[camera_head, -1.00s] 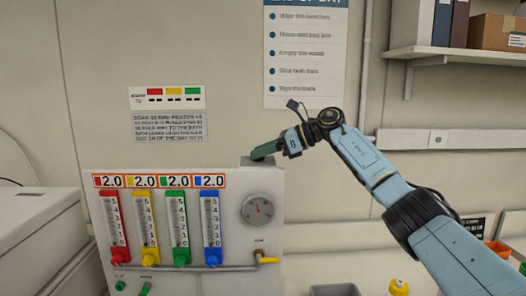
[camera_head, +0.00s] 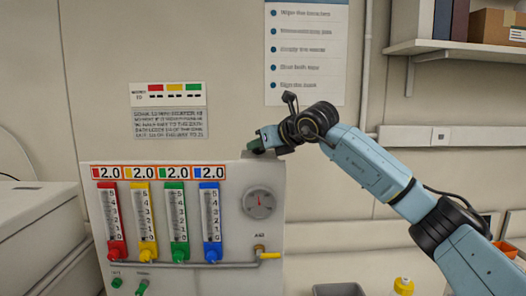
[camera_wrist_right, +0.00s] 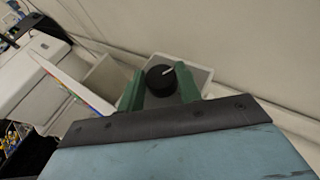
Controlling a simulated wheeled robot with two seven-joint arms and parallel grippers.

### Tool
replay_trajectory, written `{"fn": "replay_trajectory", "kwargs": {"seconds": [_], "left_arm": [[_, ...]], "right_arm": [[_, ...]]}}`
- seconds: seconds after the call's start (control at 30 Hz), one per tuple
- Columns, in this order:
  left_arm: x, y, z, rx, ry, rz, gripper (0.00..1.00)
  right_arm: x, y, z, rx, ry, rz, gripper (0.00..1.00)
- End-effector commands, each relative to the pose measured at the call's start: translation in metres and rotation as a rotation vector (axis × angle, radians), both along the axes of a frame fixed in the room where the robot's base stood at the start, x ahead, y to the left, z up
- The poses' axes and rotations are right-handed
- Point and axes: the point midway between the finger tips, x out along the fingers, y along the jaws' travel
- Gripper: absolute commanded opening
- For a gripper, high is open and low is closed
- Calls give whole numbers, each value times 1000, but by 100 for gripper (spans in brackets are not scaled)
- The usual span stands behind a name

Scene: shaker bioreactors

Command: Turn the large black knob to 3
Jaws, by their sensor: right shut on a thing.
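The large black knob (camera_wrist_right: 160,80) is round with a white pointer line on its top, pointing to the upper right in the right wrist view. It sits on a light grey top surface, between the green fingers of my right gripper (camera_wrist_right: 160,88), which are shut on it. No numerals can be made out around the knob. In the head view my right gripper (camera_head: 262,141) is at the top right corner of the white gas panel (camera_head: 246,247), and it mostly hides the knob. My left gripper is not in view.
The panel front carries red, yellow, green and blue flow tubes (camera_head: 145,215), displays reading 2.0 and a round gauge (camera_head: 259,203). A white machine (camera_head: 35,225) stands at the left. A wall shelf (camera_head: 455,50) is at the upper right, and a yellow-capped bottle (camera_head: 403,286) is below.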

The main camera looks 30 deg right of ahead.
Motion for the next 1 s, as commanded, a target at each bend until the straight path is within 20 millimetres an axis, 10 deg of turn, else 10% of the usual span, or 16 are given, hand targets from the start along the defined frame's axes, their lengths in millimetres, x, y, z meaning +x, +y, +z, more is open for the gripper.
{"fn": "replay_trajectory", "kwargs": {"seconds": [1.0], "left_arm": [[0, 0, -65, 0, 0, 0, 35]], "right_arm": [[5, 13, 0, 2, 0, -905, 12]]}}
